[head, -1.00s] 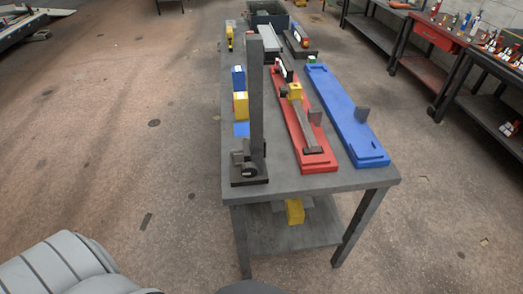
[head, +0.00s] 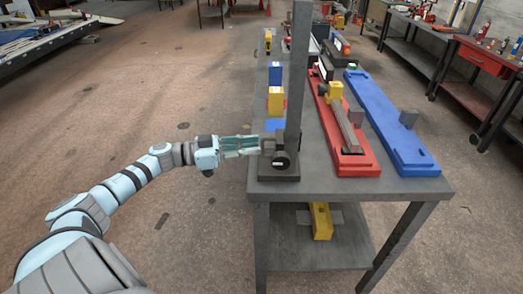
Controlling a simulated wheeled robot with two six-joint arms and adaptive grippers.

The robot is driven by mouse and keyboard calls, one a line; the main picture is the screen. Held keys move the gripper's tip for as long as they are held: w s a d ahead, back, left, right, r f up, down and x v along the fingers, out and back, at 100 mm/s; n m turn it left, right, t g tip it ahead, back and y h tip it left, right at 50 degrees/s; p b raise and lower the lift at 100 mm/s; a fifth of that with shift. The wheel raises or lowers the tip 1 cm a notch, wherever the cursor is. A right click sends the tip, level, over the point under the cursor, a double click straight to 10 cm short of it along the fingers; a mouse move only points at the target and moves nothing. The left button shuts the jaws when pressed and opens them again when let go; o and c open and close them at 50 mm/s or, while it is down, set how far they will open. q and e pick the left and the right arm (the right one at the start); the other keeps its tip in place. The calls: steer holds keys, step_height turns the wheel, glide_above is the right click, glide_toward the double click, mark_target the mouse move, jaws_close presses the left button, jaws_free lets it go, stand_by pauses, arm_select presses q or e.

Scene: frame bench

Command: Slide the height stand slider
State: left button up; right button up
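The height stand (head: 298,75) is a tall dark grey column on a flat base at the near left corner of the bench. Its slider (head: 282,158), a dark block with a round knob, sits low on the column, just above the base. My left gripper (head: 257,147) comes in from the left, level with the slider. Its fingertips are at the slider's left side, touching it or very close. Whether the fingers are closed around any part of it is too small to tell. My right gripper is out of view.
The grey bench (head: 415,188) carries a red fixture (head: 362,158) and a blue fixture (head: 395,130) right of the stand. Blue and yellow blocks (head: 275,98) stand behind the column. A yellow piece (head: 321,220) is on the lower shelf. The floor left of the bench is clear.

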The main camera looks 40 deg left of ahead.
mark_target(262, 152)
arm_select(q)
steer(key=x, duration=0.3)
steer(key=shift+w+d, duration=0.2)
steer(key=shift+d, duration=0.05)
jaws_close()
